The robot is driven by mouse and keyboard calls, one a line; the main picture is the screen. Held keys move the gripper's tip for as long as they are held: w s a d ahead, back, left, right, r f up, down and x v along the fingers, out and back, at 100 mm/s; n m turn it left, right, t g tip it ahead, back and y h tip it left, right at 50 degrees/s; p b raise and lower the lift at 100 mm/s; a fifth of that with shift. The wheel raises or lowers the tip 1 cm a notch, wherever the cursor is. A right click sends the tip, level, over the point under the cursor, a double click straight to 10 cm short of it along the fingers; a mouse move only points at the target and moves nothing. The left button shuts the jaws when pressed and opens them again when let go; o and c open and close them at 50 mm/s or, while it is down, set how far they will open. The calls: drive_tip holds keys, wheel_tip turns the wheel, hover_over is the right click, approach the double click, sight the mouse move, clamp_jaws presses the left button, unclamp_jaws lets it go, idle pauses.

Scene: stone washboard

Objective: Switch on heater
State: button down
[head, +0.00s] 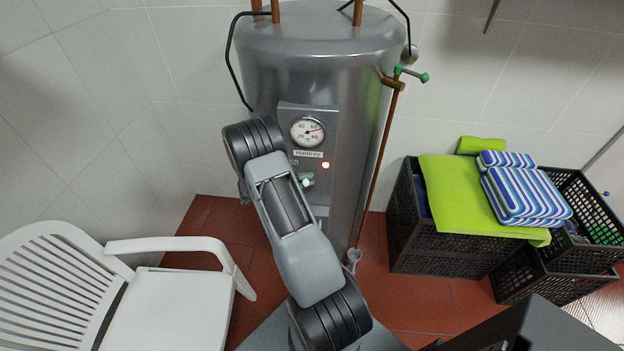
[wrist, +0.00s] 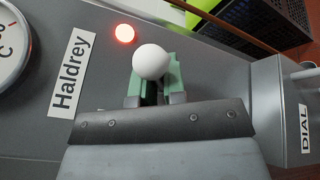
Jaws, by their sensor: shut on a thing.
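The heater (head: 320,62) is a tall grey metal tank standing against the tiled wall. Its front panel has a round gauge (head: 308,131), a "Haldrey" label (head: 308,154) and a glowing red light (head: 325,165). In the wrist view, the red light (wrist: 124,33) glows just up and left of a round white knob (wrist: 152,61). My gripper (wrist: 153,82) has green fingertips closed around the knob at the panel. In the head view my arm covers the panel's lower left, and only a little of my gripper (head: 306,180) shows. The knob's stem is hidden by the fingers.
A white plastic chair (head: 175,305) stands at the left. Black crates (head: 440,252) with a green cloth (head: 450,190) and striped towels (head: 525,192) are at the right. A copper pipe (head: 383,150) runs down the tank's right side. A grey box marked "DIAL" (wrist: 283,95) juts out beside my gripper.

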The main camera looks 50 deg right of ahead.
drive_tip(key=shift+s, duration=0.15)
drive_tip(key=c, duration=1.6)
unclamp_jaws()
drive_tip(key=o, duration=0.4)
drive_tip(key=shift+s+a+r, duration=0.1)
drive_tip(key=shift+s+r, duration=0.05)
drive_tip(key=shift+s, duration=0.05)
drive_tip(key=shift+w, duration=0.1)
